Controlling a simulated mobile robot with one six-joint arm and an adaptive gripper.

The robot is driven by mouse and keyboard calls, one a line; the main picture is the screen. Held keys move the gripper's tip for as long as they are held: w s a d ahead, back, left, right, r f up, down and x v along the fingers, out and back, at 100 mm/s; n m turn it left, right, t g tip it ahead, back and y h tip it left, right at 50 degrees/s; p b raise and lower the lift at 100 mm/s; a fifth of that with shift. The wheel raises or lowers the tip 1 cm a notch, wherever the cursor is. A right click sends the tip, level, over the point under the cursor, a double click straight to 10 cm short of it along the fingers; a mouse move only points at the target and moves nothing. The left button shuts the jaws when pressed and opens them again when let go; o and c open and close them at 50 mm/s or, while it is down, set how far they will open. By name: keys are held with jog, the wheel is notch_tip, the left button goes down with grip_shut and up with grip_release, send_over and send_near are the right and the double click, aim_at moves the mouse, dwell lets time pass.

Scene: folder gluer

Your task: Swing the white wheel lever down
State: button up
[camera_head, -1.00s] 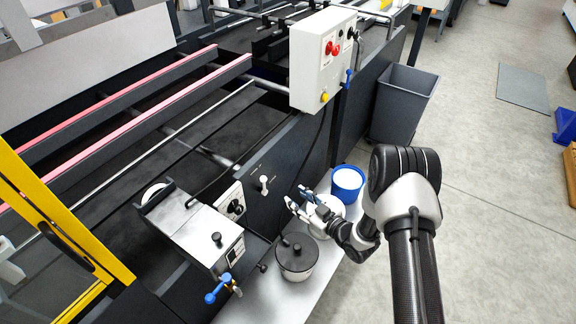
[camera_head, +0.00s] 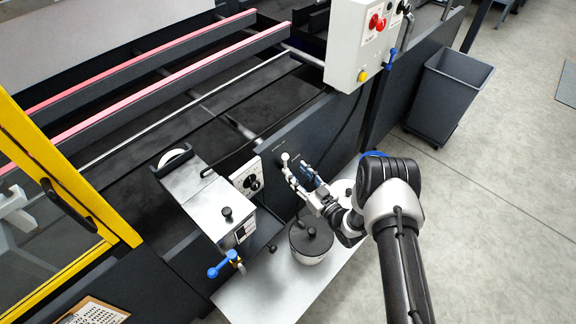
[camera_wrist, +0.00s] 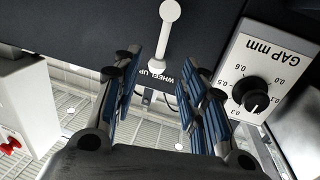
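The white wheel lever (camera_head: 286,162) is on the dark machine side panel, right of the gap dial. In the wrist view the lever (camera_wrist: 164,38) shows a round white knob at the top edge and a short white bar, beside a label reading "WHEEL UP". My gripper (camera_head: 298,174) is at the lever in the head view, its fingers pointing to the panel. In the wrist view my gripper (camera_wrist: 160,66) is open, with one blue-padded finger on each side of the bar's lower end. I cannot tell whether a finger touches the lever.
The gap dial (camera_wrist: 254,92) is close to the right finger. A grey pot with a dark lid (camera_head: 311,241) stands on the shelf below my gripper. The metal box with a blue valve (camera_head: 222,266) is left. A white control box (camera_head: 350,45) with red buttons hangs above right.

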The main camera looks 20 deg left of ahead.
aim_at(285, 164)
jog(key=b+x, duration=0.1)
jog(key=x, duration=0.5)
jog(key=shift+w+a+b, duration=0.15)
jog(key=shift+b, duration=0.15)
grip_shut()
dwell(0.4)
